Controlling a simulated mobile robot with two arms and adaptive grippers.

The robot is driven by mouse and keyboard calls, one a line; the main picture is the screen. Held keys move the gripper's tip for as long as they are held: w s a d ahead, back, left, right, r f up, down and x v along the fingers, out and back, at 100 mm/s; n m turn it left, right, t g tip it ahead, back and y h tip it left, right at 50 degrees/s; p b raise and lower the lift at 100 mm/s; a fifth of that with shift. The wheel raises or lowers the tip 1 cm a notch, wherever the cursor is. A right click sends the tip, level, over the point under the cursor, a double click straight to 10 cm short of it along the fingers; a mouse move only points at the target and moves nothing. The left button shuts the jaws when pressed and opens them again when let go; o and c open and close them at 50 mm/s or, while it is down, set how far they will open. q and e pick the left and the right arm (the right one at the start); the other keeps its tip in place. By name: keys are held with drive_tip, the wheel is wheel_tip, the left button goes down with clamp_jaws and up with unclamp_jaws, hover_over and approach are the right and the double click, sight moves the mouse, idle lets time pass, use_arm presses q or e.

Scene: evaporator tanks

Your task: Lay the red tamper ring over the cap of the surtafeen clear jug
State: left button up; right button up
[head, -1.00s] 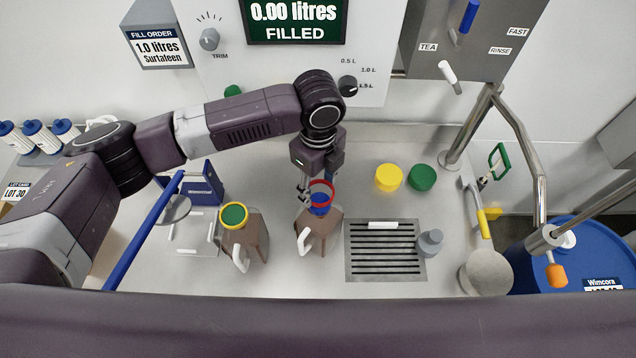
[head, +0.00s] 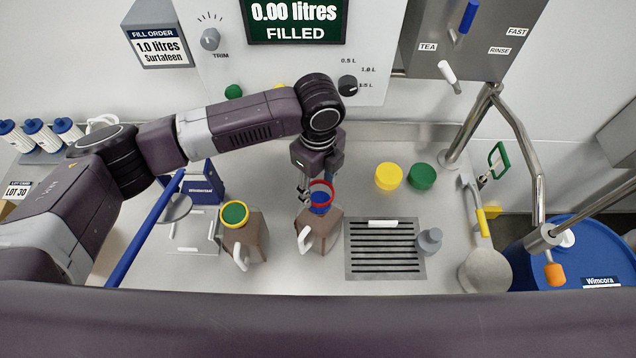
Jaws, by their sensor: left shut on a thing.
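The red ring (head: 321,185) is in my left gripper (head: 306,193), whose fingers are shut on its left side. The gripper points down. The ring is just above or around a blue cap (head: 319,203) on a brown jug (head: 320,232) with a white handle; I cannot tell whether it touches the cap. Another brown jug (head: 246,248), with a green cap (head: 235,213) and a yellow ring around it, stands to the left. No jug name is readable. My right gripper is not in view.
A drain grate (head: 385,262) with a white bar on it lies right of the jugs, with a grey bottle (head: 429,241) beside it. A yellow disc (head: 388,176) and a green disc (head: 422,176) lie behind. A blue box (head: 205,184) stands at the left.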

sight(318, 199)
use_arm(q)
drive_tip(key=shift+f+b, duration=0.65)
drive_tip(key=shift+f, duration=1.1)
drive_tip(key=o, duration=0.8)
drive_tip(key=shift+r, duration=0.1)
wheel_tip(318, 199, up, 3)
drive_tip(key=p, duration=0.3)
drive_tip(key=shift+b, duration=0.3)
drive_tip(key=shift+r, duration=2)
